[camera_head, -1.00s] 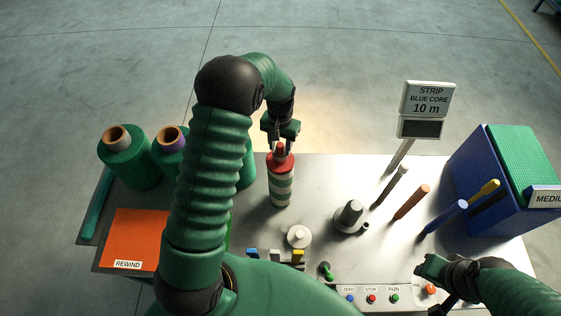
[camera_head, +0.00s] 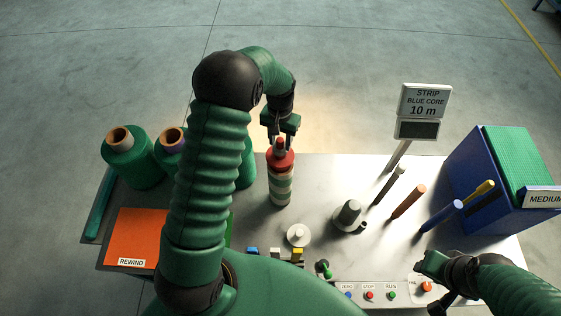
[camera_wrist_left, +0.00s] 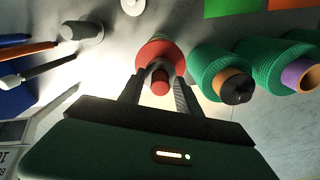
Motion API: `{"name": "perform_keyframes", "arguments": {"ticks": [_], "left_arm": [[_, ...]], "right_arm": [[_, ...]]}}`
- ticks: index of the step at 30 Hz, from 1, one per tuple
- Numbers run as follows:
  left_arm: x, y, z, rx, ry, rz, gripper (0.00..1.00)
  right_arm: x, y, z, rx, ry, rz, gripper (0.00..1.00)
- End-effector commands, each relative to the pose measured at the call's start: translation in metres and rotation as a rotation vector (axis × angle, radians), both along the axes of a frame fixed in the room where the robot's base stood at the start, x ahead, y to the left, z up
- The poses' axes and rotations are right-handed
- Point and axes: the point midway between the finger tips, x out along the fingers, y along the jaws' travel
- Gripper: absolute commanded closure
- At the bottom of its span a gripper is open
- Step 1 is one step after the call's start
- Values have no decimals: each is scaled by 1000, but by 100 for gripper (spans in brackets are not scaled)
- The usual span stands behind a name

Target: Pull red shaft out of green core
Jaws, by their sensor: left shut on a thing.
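The red shaft (camera_head: 280,143) stands upright with its round red flange (camera_head: 282,162) on top of a green-and-white striped roll (camera_head: 280,188). My left gripper (camera_head: 280,147) comes down from above and is shut on the shaft's upper end. In the left wrist view, the fingers (camera_wrist_left: 160,78) sit on both sides of the shaft end (camera_wrist_left: 160,87), above the red flange (camera_wrist_left: 153,48). The green core is not clearly told apart inside the roll, and the shaft's lower part is hidden. My right gripper (camera_head: 440,282) is at the lower right; its jaws are unclear.
Green rolls (camera_head: 132,165) stand at the left, behind an orange REWIND mat (camera_head: 135,235). A grey peg (camera_head: 349,213), slanted rods (camera_head: 408,202), a sign (camera_head: 424,101) and a blue box (camera_head: 470,180) are at the right. Buttons (camera_head: 370,295) line the front edge.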

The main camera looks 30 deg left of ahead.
Motion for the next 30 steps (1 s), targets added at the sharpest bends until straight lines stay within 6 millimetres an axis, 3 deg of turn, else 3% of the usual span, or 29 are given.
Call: {"name": "perform_keyframes", "arguments": {"ticks": [30], "left_arm": [[1, 0, 58, 1, -3, 0, 100]], "right_arm": [[0, 0, 42, 0, 0, 0, 64]]}}
